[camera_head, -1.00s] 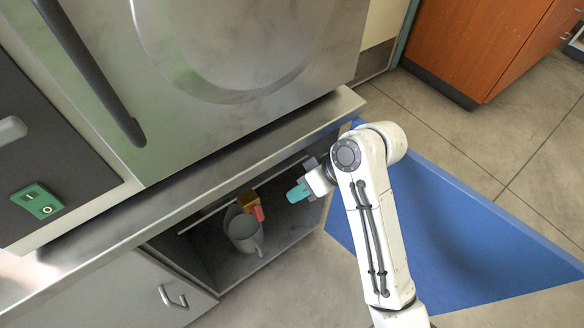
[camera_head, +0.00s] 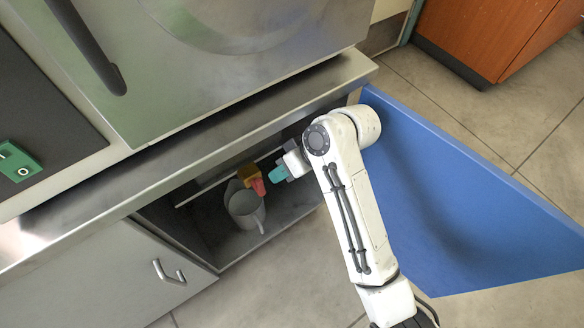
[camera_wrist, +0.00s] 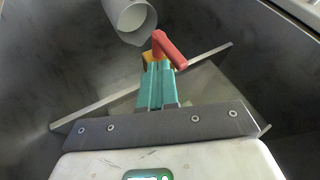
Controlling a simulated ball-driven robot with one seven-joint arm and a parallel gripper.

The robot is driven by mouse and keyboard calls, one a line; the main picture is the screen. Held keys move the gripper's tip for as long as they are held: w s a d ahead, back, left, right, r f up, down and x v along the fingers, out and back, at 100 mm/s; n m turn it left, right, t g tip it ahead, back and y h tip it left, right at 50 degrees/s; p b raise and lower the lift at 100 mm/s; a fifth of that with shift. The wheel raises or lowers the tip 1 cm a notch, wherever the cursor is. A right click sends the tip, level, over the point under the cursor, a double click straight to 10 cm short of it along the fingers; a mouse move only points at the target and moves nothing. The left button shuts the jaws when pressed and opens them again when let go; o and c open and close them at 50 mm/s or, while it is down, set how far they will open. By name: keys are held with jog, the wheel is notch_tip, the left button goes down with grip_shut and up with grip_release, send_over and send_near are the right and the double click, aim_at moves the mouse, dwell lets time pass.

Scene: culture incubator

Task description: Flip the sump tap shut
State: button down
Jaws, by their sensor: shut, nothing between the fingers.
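The sump tap has a brass-yellow body (camera_head: 248,175) and a red lever (camera_head: 258,187), inside the open cupboard under the steel ledge. In the wrist view the red lever (camera_wrist: 169,50) slants down to the right, with a bit of the yellow body (camera_wrist: 149,57) behind it. My gripper (camera_head: 272,175) reaches into the cupboard from the right, its teal fingers shut and empty. The fingertips (camera_wrist: 156,66) are right by the lever and overlap it in view; I cannot tell whether they touch. The fingers hide part of the tap body.
A grey jug (camera_head: 245,208) stands in the cupboard below the tap, close to my fingers. The steel ledge (camera_head: 200,150) overhangs the opening. A closed grey cupboard door (camera_head: 110,270) is at left, a blue panel (camera_head: 450,200) at right.

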aim_at(257, 183)
jog(key=shift+b+x, duration=0.35)
jog(key=shift+x, duration=0.8)
jog(key=shift+a+r, duration=0.1)
jog(key=shift+s+a+h+p, duration=0.15)
jog(key=shift+h+p, duration=0.15)
jog(key=shift+p, duration=0.45)
